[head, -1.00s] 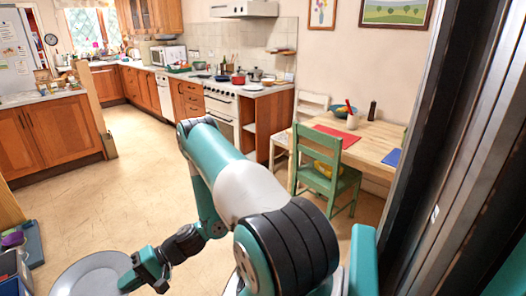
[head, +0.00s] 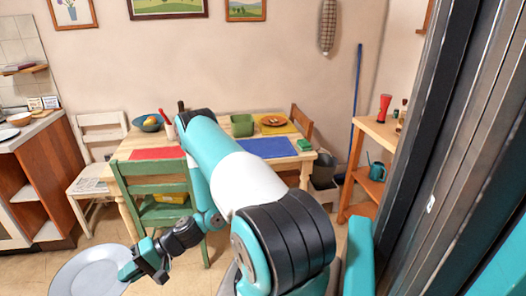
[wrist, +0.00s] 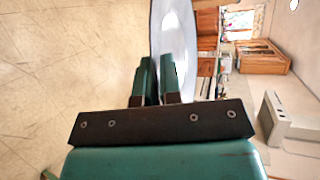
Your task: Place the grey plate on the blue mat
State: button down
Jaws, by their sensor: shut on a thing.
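My gripper (head: 146,272) is shut on the rim of the grey plate (head: 86,274), which is held out at the lower left of the head view, above the floor. In the wrist view the plate (wrist: 176,40) runs between the two fingers (wrist: 158,85), seen nearly edge-on. The blue mat (head: 266,148) lies flat on the wooden table, right of my arm, and its visible part is bare. The plate is apart from the mat, on the near side of the table. My arm hides part of the table.
A green chair (head: 160,186) stands at the table's near side. A shelf (head: 372,133) stands at right.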

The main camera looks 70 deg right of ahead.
aim_at(265, 147)
jog(key=z, duration=0.75)
jog(key=i, duration=1.35)
jog(key=z, duration=0.75)
